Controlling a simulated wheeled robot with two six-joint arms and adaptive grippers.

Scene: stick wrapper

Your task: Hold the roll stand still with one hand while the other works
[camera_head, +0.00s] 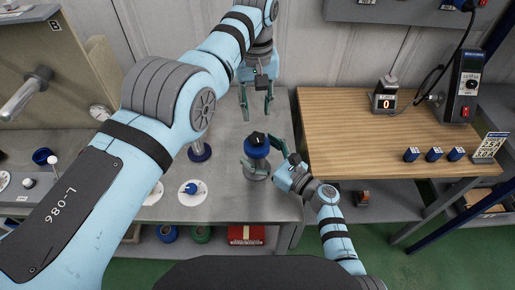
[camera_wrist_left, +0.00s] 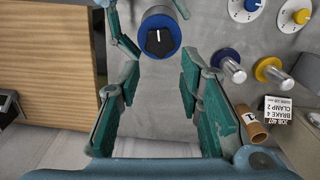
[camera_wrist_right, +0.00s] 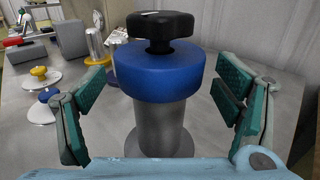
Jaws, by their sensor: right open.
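The roll stand (camera_head: 256,149) is a grey metal post with a blue roll and a black knob on top. It stands upright near the right edge of the grey table. My right gripper (camera_head: 266,160) is open with its fingers on either side of the stand. In the right wrist view, the blue roll (camera_wrist_right: 158,75) is between the fingers, with visible gaps on both sides. My left gripper (camera_head: 257,104) is open and empty, behind the stand in the head view. In the left wrist view, the stand's black knob (camera_wrist_left: 160,42) shows beyond the fingers.
A wooden bench (camera_head: 400,125) with several blue blocks adjoins on the right. In the left wrist view, a blue-ringed post (camera_wrist_left: 228,62), a yellow-ringed post (camera_wrist_left: 272,72), a brown tube (camera_wrist_left: 250,124) and a label card (camera_wrist_left: 280,103) stand to the right. A blue dial (camera_head: 191,189) lies front left.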

